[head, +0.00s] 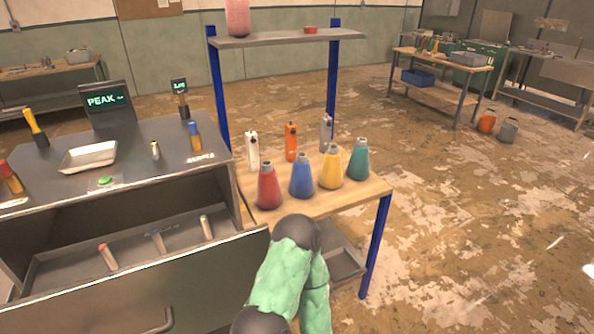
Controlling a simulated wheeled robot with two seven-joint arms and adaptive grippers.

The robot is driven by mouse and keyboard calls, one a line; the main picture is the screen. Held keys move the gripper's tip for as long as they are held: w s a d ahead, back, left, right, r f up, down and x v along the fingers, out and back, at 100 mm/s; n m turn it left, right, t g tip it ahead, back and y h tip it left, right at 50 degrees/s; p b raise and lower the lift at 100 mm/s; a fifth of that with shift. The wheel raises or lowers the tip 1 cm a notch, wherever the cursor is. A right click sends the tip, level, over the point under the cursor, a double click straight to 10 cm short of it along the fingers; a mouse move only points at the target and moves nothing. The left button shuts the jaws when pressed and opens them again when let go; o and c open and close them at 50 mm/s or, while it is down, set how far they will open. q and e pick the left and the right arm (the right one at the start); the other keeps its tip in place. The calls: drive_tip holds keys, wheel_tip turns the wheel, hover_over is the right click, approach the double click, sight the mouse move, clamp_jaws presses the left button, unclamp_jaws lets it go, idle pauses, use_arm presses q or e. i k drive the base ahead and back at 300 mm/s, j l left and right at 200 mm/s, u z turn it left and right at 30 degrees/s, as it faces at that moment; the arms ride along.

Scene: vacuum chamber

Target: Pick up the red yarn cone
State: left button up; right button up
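The red yarn cone (267,188) stands upright with its narrow grey tip up, near the left front of the wooden table (322,196). It is the leftmost of a row with a blue cone (302,178), a yellow cone (331,170) and a teal cone (358,161). The red cone is fully visible and nothing touches it from above. One of my arms, in a green cover with black joints, shows at the bottom middle, in front of the table. Its gripper is hidden, and I see no fingers of either hand.
White (252,150), orange (291,142) and grey (326,133) bottle-like items stand behind the cones. A raised shelf (290,38) on blue posts spans above. Left is a dark cabinet with an open drawer (140,290) holding several small cylinders.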

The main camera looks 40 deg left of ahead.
sight(269, 196)
drive_tip(key=i+u, duration=0.15)
drive_tip(key=i, duration=0.45)
drive_tip(key=i+l+u, duration=0.15)
drive_tip(key=i, duration=0.45)
drive_tip(key=i+l+u, duration=0.1)
drive_tip(key=i+l, duration=0.15)
drive_tip(key=i, duration=0.35)
